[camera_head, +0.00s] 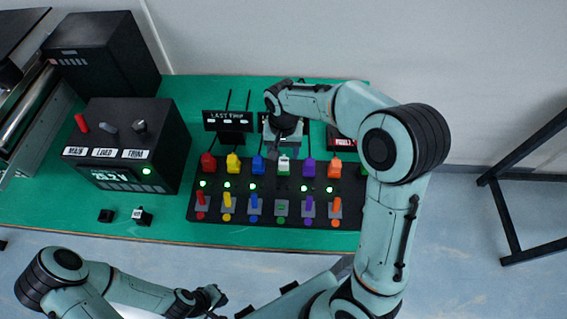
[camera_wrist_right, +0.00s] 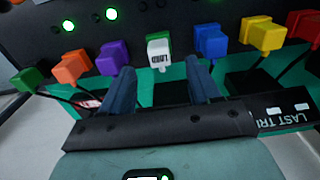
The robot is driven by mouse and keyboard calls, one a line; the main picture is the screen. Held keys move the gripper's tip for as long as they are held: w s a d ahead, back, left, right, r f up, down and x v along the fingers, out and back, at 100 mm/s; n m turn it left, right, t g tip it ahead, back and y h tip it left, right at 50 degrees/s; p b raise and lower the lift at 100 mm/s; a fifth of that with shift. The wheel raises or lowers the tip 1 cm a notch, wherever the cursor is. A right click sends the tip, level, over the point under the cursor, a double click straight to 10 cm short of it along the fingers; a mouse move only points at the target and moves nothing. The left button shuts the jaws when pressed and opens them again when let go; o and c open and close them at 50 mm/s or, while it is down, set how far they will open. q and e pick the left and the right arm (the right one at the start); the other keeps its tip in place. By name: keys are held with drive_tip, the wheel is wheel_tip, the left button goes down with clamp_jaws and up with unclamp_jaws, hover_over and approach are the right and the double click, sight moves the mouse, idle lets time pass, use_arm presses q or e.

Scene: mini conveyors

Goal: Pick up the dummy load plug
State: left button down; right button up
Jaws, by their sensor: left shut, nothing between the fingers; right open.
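A white plug with dark lettering (camera_wrist_right: 158,52) sits in the green-marked place of the plug row, between the purple and blue plugs. It fits the dummy load plug, but I cannot read its label surely. It also shows in the head view (camera_head: 284,165). My right gripper (camera_head: 276,150) is just behind it. In the right wrist view my right gripper (camera_wrist_right: 160,82) is open, its two fingers apart on either side of the white plug's line, with nothing between them. My left gripper (camera_head: 217,298) is shut and empty, low in the head view, off the table's front edge.
The black socket panel (camera_head: 240,212) holds several coloured plugs close on both sides, with lit green lamps and switches below. A black control box (camera_head: 135,135) stands left. A "LAST TRIP" display (camera_head: 228,120) stands behind the panel.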

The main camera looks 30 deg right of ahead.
sight(284, 160)
drive_tip(key=shift+w+f, duration=0.15)
drive_tip(key=shift+f, duration=0.65)
wheel_tip(284, 160, down, 5)
drive_tip(key=shift+d+f, duration=0.1)
drive_tip(key=shift+d, duration=0.05)
drive_tip(key=c, duration=1)
